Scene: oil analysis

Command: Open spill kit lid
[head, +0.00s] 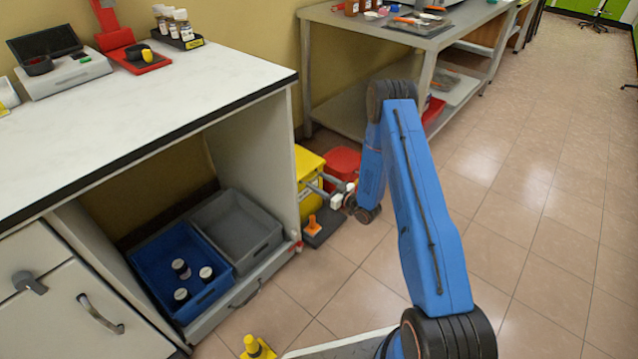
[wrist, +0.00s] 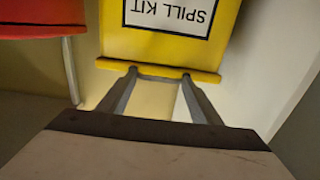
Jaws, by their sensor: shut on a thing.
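The yellow spill kit (head: 309,172) stands on the floor by the end of the white bench. The wrist view shows its yellow face with an upside-down "SPILL KIT" label (wrist: 172,17) and a yellow lid lip (wrist: 205,76) below the label. My gripper (wrist: 158,73) has its two grey fingers at this lip, one on each side, and is shut on it. In the head view my gripper (head: 318,184) reaches the kit's right side from the right. The exact contact at the fingertips is small and partly hidden.
A red bin (head: 343,160) stands close beside the kit. A small orange cone (head: 312,223) on a dark base is in front of it, and a yellow cone (head: 256,348) stands nearer. A pulled-out drawer holds a blue tray (head: 160,262) and a grey tray (head: 238,228). The tiled floor at right is clear.

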